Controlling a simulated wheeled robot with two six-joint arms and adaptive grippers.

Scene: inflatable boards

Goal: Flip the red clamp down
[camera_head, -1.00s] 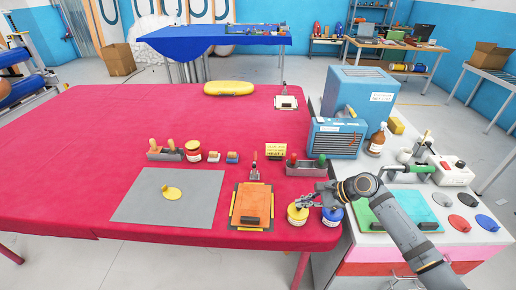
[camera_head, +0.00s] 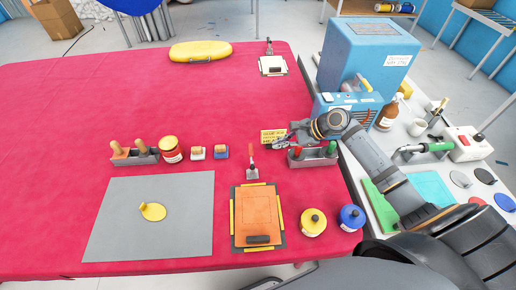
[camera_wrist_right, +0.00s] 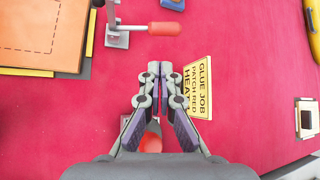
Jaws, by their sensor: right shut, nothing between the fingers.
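The clamp with a red handle (camera_head: 252,158) stands at the back edge of the orange board (camera_head: 257,207), its handle pointing up and back. In the right wrist view the red handle (camera_wrist_right: 165,28) extends right from a metal bracket (camera_wrist_right: 117,27) at the top. My right gripper (camera_head: 280,144) is to the right of the clamp, above the red table by the yellow sign. Its fingers are together and empty in the wrist view (camera_wrist_right: 160,68), apart from the handle. My left gripper is not in view.
A yellow sign (camera_head: 273,136) is close to the gripper. A grey rack (camera_head: 313,158) with red and green handles is below my right wrist. Yellow (camera_head: 313,224) and blue (camera_head: 351,219) jars stand right of the board. A grey mat (camera_head: 150,222) lies left.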

